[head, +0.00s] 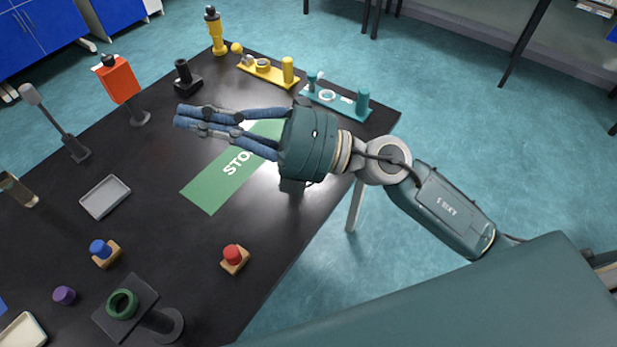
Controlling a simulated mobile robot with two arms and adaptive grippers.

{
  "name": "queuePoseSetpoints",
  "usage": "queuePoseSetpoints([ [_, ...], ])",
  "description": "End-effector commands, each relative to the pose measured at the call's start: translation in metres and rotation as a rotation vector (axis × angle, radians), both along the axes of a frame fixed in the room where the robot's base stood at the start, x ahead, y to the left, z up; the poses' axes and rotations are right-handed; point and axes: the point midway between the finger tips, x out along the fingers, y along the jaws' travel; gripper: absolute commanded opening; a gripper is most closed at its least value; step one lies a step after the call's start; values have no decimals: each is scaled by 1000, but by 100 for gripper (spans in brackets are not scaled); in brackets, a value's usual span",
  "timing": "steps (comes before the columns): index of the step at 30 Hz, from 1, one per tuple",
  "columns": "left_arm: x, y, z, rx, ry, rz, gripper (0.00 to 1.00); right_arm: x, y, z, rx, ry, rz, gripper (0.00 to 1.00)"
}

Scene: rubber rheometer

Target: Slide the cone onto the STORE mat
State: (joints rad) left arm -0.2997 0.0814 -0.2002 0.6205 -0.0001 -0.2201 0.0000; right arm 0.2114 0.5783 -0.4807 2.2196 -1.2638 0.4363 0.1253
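The green STORE mat (205,192) lies flat on the black table, and only the letters "STO" show. My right gripper (180,116) is above the table, reaching left across the mat's far part and hiding it. Its blue-grey fingers run side by side and come close at the tips. I cannot tell whether they are open or shut, and I see nothing held between them. I cannot pick out a cone with certainty in this view. My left gripper is not in view.
A red knob on a wooden block (234,258) stands near the mat's near end. A grey tray (105,197) lies left of the mat. A yellow fixture (268,72) and a teal fixture (335,99) stand at the back. A green ring (122,303) sits on a black stand.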

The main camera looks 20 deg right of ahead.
Motion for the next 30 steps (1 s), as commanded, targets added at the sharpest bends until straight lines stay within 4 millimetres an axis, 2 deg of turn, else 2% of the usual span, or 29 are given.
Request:
queuePoseSetpoints([
  [1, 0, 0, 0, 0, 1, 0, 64, -13, 11, -28, -178, -83, 73, 0],
  [2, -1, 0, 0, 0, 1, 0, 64, -19, 14, -48, -290, -125, 116, 0],
  [3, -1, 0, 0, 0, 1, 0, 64, -25, 11, -78, -445, -174, 166, 0],
  [5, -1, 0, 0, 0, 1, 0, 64, -25, -6, -125, -683, -224, 225, 0],
  [6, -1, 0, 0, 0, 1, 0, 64, -21, -26, -154, -840, -243, 253, 0],
  [7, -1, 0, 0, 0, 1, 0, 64, -16, -44, -173, -954, -251, 267, 0],
  [8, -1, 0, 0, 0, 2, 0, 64, -11, -64, -190, -1063, -253, 276, 0],
  [9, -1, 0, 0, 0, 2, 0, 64, -3, -92, -207, -1198, -249, 283, 0],
  [10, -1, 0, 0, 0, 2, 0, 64, 3, -114, -217, -1290, -239, 283, 0],
  [12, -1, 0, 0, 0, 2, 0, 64, 15, -160, -230, -1470, -210, 275, 0],
  [15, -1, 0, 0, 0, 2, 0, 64, 24, -205, -237, -1632, -167, 260, 0],
  [18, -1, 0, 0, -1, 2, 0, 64, 28, -226, -239, -1703, -142, 250, 0],
  [23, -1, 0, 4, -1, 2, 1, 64, 30, -227, -251, -1717, -133, 253, 0],
  [30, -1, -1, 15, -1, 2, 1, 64, 39, -217, -297, -1712, -132, 256, 0],
])
